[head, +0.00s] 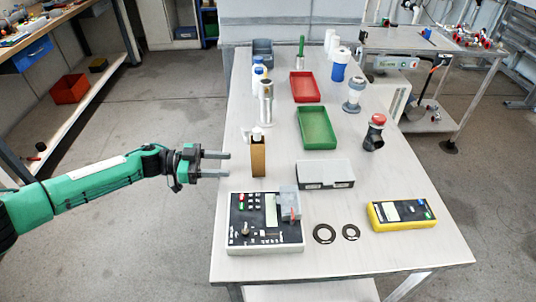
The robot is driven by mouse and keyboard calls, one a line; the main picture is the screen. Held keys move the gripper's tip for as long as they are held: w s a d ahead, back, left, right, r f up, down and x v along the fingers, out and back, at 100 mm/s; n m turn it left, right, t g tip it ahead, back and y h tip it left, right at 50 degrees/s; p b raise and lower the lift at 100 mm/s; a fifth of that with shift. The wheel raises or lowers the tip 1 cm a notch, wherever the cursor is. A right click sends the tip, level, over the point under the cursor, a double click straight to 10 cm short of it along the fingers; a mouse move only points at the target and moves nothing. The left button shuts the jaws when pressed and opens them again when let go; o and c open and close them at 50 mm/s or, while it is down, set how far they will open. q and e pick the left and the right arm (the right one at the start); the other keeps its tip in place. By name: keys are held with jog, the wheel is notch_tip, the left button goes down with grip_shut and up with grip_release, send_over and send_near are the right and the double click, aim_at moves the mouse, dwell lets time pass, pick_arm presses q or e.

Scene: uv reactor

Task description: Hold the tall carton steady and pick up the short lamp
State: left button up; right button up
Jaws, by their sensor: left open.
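A tall brown carton (258,159) stands upright on the left side of the table. A small white piece (257,133) shows at its top; it may be the end of a lamp, but it is too small to tell. I cannot pick out the short lamp with certainty. My left gripper (229,164) comes in from the left. Its two fingers are apart and point toward the carton, with a clear gap between fingertips and carton. Nothing is between them. My right gripper is out of view.
On the table (390,255), a control box (265,238) stands in front of the carton and a grey case (325,174) to its right. A green tray (317,128), red tray (305,86), yellow meter (402,214) and two black rings (324,233) lie around. Bottles stand behind the carton.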

aim_at(254, 165)
pick_arm(q)
jog(key=d, duration=0.1)
jog(key=d+b, duration=0.1)
jog(key=d, duration=0.3)
jog(key=shift+d+f, duration=0.15)
jog(key=shift+f, duration=0.25)
jog(key=shift+d+r, duration=0.1)
jog(key=shift+d, duration=0.85)
jog(key=shift+d+f+p, duration=0.2)
jog(key=shift+d+p, duration=0.3)
jog(key=shift+d, duration=0.55)
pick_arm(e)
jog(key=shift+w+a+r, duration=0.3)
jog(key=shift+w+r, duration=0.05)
pick_arm(q)
jog(key=c, duration=0.6)
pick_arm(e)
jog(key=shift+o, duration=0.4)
